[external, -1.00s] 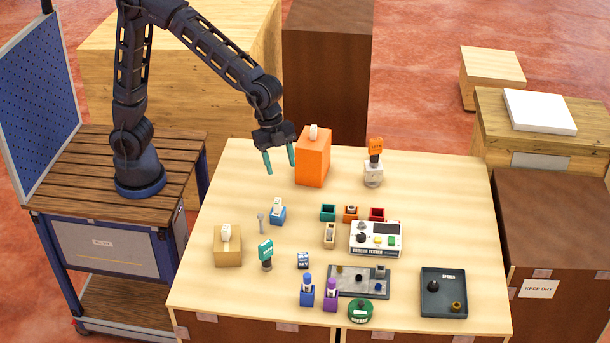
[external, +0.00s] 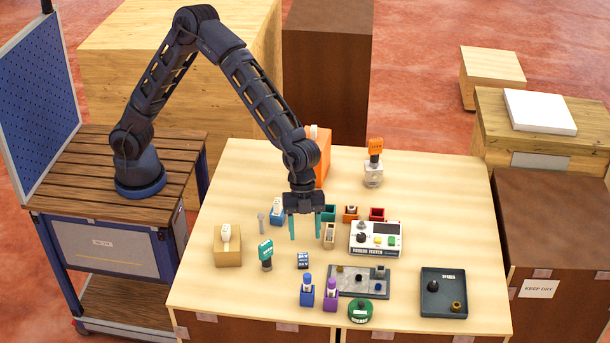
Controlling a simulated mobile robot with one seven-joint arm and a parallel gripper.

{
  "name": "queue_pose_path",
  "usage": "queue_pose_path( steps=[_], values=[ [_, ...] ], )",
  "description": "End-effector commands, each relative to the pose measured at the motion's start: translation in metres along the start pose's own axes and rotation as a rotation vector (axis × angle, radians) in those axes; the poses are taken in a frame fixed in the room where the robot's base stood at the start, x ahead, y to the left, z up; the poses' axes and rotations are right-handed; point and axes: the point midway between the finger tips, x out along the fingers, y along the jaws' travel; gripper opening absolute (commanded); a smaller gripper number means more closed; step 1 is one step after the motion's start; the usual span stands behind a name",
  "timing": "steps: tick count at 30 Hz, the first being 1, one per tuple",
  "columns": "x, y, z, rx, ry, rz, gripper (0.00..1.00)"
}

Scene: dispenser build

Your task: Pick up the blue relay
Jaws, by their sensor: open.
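A small dark blue block with white lettering (external: 303,260), which looks like the blue relay, sits on the light wooden table (external: 430,220) near its middle. My gripper (external: 305,236) points down with its two teal fingers spread and nothing between them. In the picture the fingertips are just above and behind the block, apart from it. How high they are over the table is hard to tell. No part of the block is hidden.
A green-topped piece (external: 265,254) stands left of the block, and blue (external: 307,290) and purple (external: 331,295) pieces stand in front. A beige holder (external: 329,236) is close to the right finger. The tester (external: 376,239) and grey plate (external: 350,283) lie to the right.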

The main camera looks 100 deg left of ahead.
Motion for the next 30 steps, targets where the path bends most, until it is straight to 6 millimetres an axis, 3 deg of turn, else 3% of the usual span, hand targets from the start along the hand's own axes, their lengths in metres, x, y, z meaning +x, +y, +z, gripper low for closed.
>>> queue_pose_path(
  steps=[3, 13, 21, 30],
  values=[
    [0.02, 0.001, 0.0, 0.0, -0.002, 0.002, 0.53],
    [0.043, 0.004, 0.002, 0.0, -0.002, 0.002, 0.53],
    [0.078, 0.009, 0.005, 0.0, -0.002, 0.002, 0.53],
    [0.084, 0.008, 0.005, -0.001, -0.001, 0.0, 0.53]
  ],
)
